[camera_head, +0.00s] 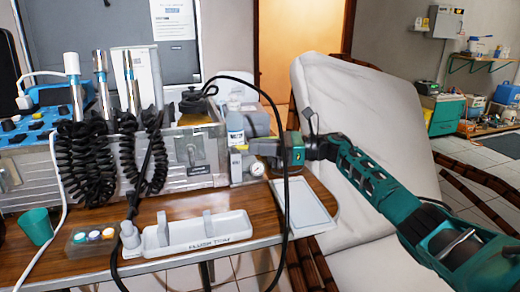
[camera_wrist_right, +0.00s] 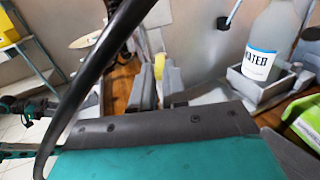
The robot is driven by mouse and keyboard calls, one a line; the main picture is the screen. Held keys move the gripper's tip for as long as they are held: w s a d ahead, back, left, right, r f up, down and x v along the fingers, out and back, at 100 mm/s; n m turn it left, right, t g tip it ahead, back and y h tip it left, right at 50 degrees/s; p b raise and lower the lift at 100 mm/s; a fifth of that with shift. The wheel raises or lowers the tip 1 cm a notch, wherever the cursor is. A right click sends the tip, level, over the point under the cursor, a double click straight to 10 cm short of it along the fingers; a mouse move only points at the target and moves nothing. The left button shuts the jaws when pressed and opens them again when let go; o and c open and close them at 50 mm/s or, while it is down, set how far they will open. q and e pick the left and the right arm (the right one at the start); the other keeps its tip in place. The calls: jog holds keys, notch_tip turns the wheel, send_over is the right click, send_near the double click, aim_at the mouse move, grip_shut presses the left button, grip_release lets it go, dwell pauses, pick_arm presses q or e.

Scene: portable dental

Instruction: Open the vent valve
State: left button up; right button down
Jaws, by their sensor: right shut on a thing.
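My right gripper (camera_head: 262,148) reaches in from the right to the right end of the grey dental unit (camera_head: 150,155), just above a round pressure gauge (camera_head: 257,169). In the right wrist view its two grey fingers (camera_wrist_right: 157,88) are close together on a small yellow part, which I take to be the vent valve (camera_wrist_right: 159,66). Most of the valve is hidden by the fingers, so its turn position cannot be told. In the head view the gripper covers it. My left gripper is not in view.
A water bottle (camera_head: 235,128) stands in a grey holder beside the gripper; it also shows in the right wrist view (camera_wrist_right: 265,55). A black hose (camera_head: 285,190) loops down in front of my gripper. A white tray (camera_head: 302,207) and a flush tray (camera_head: 198,235) lie on the wooden table.

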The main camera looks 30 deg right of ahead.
jog(key=shift+w+d+n+g+y, duration=0.1)
jog(key=shift+w+n+g+y, duration=0.2)
jog(key=shift+n+g, duration=0.3)
jog(key=shift+w+d+n+g+y, duration=0.1)
jog(key=shift+w+n+g+y, duration=0.1)
jog(key=shift+n+g+y, duration=0.4)
jog(key=c, duration=1.1)
grip_release()
jog(key=shift+c, duration=0.2)
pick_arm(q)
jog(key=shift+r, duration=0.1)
pick_arm(e)
jog(key=shift+r, duration=0.1)
jog(key=shift+r, duration=0.3)
pick_arm(q)
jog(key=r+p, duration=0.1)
jog(key=p, duration=0.1)
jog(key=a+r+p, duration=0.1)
jog(key=p, duration=0.1)
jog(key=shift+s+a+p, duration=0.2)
jog(key=shift+p, duration=0.15)
pick_arm(e)
notch_tip(320, 180, up, 19)
jog(key=shift+r, duration=0.15)
